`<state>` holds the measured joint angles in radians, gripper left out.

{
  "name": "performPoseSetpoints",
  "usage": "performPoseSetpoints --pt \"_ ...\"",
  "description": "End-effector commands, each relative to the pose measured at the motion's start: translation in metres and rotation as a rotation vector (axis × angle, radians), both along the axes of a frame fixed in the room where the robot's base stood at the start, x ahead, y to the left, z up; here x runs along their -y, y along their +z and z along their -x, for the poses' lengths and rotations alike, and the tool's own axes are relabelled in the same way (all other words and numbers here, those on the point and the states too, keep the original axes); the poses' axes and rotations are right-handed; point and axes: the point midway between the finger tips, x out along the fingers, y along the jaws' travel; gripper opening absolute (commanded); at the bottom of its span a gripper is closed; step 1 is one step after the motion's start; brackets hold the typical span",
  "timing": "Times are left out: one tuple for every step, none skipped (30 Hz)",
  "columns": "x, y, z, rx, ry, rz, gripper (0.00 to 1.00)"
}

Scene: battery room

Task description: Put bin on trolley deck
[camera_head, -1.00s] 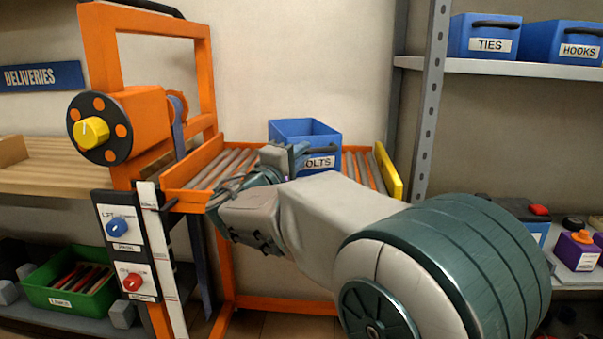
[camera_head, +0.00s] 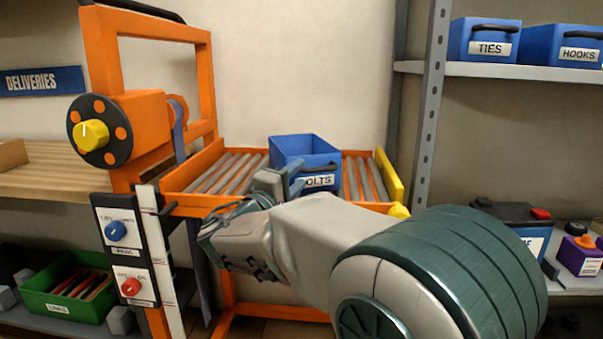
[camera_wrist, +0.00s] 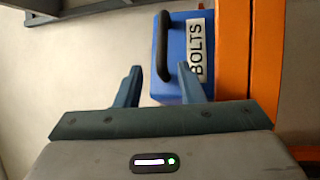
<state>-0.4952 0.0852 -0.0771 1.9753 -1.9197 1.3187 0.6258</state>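The blue bin labelled BOLTS (camera_head: 290,150) sits upright on the roller deck (camera_head: 214,172) of the orange trolley. In the wrist view the bin (camera_wrist: 174,82) shows its white label and black handle (camera_wrist: 161,47). My gripper (camera_wrist: 158,68) is open, its two fingers apart with nothing held between them. In the head view my gripper (camera_head: 288,182) is at the bin's front side. The bin's underside is hidden.
The trolley has a tall orange frame (camera_head: 207,75), a yellow knob (camera_head: 91,134) and a control panel (camera_head: 122,248) on the left. A yellow end stop (camera_head: 388,175) bounds the deck's right end. Shelves with more blue bins (camera_head: 489,40) stand at right.

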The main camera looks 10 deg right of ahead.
Motion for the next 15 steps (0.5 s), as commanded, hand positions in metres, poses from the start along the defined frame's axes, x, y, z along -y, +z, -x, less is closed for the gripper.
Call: performPoseSetpoints --pt "-0.008 0.000 0.008 0.000 0.004 0.000 0.35" --pt "-0.012 -0.001 0.012 0.000 0.005 -0.001 0.35" --pt "-0.019 -0.003 0.018 0.000 0.005 -0.001 0.35" --pt "-0.023 -0.004 0.023 0.000 0.005 -0.001 0.35" --pt "-0.028 -0.005 0.028 0.000 0.005 0.001 0.35" --pt "-0.034 -0.007 0.034 0.000 0.004 0.001 0.35" --pt "-0.038 -0.008 0.038 -0.001 0.005 0.000 0.35" --pt "-0.042 -0.009 0.043 -0.001 0.004 0.001 0.35" --pt "-0.047 -0.011 0.048 -0.001 0.004 0.001 0.35" --pt "-0.050 -0.011 0.052 -0.001 0.003 0.001 0.35" --pt "-0.053 -0.013 0.055 -0.002 0.003 0.001 0.35" --pt "-0.057 -0.014 0.059 -0.001 0.003 0.001 0.35" --pt "-0.059 -0.015 0.062 -0.001 0.002 0.001 0.35" --pt "-0.061 -0.015 0.064 -0.001 0.002 0.001 0.35" --pt "-0.063 -0.016 0.066 0.000 0.001 0.000 0.35"
